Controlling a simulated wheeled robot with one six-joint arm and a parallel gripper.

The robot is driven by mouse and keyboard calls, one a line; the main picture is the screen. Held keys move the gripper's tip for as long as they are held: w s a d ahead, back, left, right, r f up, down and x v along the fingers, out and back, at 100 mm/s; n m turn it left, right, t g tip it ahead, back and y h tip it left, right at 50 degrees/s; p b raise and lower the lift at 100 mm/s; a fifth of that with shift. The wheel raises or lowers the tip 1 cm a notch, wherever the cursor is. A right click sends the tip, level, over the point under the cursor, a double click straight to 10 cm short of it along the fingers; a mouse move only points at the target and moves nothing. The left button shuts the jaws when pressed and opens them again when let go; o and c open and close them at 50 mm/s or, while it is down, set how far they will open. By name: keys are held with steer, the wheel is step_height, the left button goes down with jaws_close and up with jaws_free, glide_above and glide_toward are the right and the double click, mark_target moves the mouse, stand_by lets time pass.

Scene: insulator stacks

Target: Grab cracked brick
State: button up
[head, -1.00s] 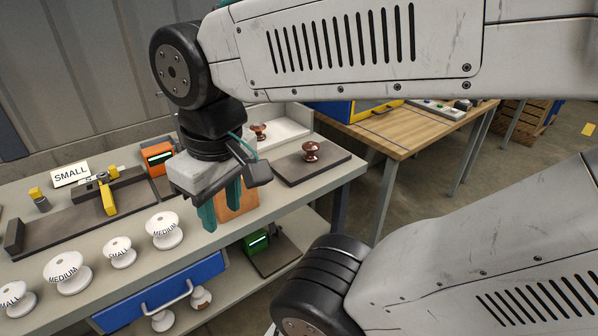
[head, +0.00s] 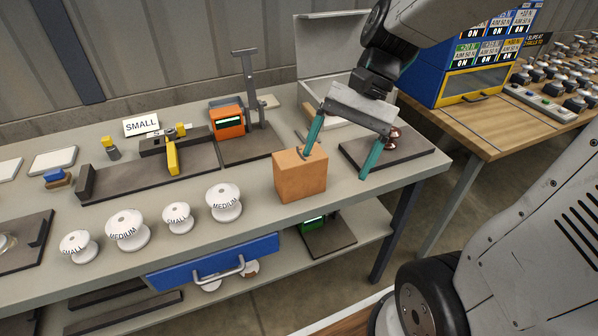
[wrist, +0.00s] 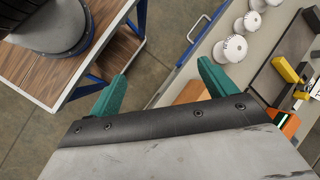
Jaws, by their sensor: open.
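The only brick-like thing I see is an orange-brown block (head: 300,178), upright near the table's front edge, right of the white insulators. A dark mark or small piece shows on its top; I cannot tell whether it is a crack. My gripper (head: 335,163) is open and tilted, with nothing between its teal fingers. Its left fingertip overlaps the block's top rear edge in the head view; contact is unclear. The right finger hangs to the block's right, over the dark plate. In the wrist view, part of the block (wrist: 190,92) shows beside one finger of my gripper (wrist: 163,84), partly hidden by the gripper body.
White insulators (head: 127,230) labelled SMALL and MEDIUM stand left of the block. An orange device (head: 228,121) with a stand is behind. A brown insulator stands on the dark plate (head: 420,146) at right. A blue drawer (head: 190,272) hangs under the tabletop.

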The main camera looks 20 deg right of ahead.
mark_target(324, 152)
steer(key=w+d+f+m+y, duration=0.1)
steer(key=w+f+m+y, duration=0.1)
steer(key=w+m, duration=0.1)
steer(key=w+d+f+m+t+y, duration=0.1)
steer(key=w+f+m+y, duration=0.2)
steer(key=w, duration=0.2)
steer(key=w+d+f+m+t+y, duration=0.1)
steer(key=w+f+m+y, duration=0.1)
steer(key=w+m, duration=0.1)
steer(key=shift+w+d+f+m, duration=0.3)
steer(key=shift+w+d, duration=0.1)
steer(key=shift+w, duration=0.25)
steer(key=d+f, duration=0.1)
steer(key=d+f+m, duration=0.1)
steer(key=d, duration=0.1)
steer(key=shift+w+t+y, duration=0.1)
steer(key=shift+t+y, duration=0.3)
steer(key=x, duration=0.7)
steer(key=shift+w+a+f, duration=0.15)
steer(key=shift+w+a, duration=0.05)
steer(key=shift+w, duration=0.1)
steer(key=c, duration=1.3)
steer(key=shift+c, duration=0.4)
